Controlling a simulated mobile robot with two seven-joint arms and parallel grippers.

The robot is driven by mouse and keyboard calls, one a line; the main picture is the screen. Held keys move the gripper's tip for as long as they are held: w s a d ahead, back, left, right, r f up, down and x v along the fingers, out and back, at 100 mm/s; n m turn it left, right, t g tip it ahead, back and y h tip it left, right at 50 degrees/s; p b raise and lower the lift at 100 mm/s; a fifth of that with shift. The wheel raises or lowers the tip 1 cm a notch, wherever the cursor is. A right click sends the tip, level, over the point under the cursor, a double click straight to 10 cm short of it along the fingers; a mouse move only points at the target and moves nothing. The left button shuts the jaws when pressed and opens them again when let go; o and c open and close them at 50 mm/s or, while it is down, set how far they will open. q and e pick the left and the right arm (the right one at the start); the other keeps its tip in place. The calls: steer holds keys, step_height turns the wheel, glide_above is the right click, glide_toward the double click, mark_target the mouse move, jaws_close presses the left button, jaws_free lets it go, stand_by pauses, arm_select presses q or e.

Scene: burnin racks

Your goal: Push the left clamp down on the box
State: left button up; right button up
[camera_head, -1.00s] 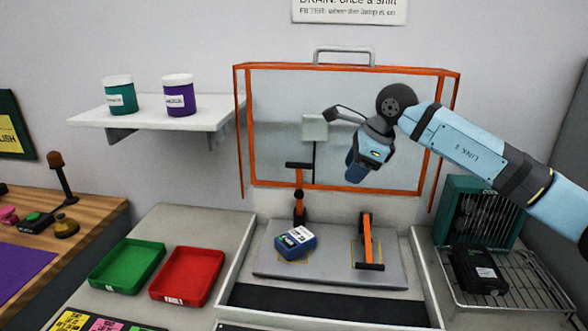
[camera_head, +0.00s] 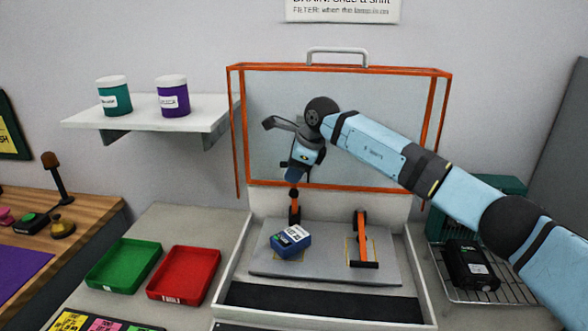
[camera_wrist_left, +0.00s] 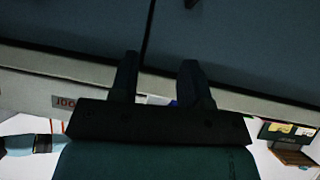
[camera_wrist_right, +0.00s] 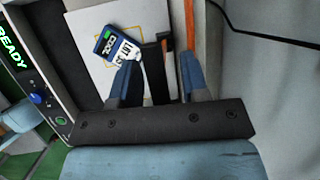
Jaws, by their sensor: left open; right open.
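The blue box (camera_head: 291,243) with a white label lies on the grey plate (camera_head: 325,268), below the left clamp. The left clamp (camera_head: 295,212), orange and black, stands raised behind the box; its upper part is hidden by my right gripper (camera_head: 293,178). My right gripper is open, pointing down over this clamp. In the right wrist view, the clamp's black bar (camera_wrist_right: 156,68) shows between the spread fingers, and the box (camera_wrist_right: 117,50) lies just left of them. Whether a finger touches the bar I cannot tell. My left gripper (camera_wrist_left: 159,75) is open and empty, away from the box.
The right clamp (camera_head: 361,236) lies on the plate at the right. An orange-framed clear cover (camera_head: 340,70) stands open behind. A green tray (camera_head: 124,266) and a red tray (camera_head: 184,274) sit left. A black device (camera_head: 470,266) rests on a wire rack at right.

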steer(key=shift+a+f, duration=0.15)
jaws_close()
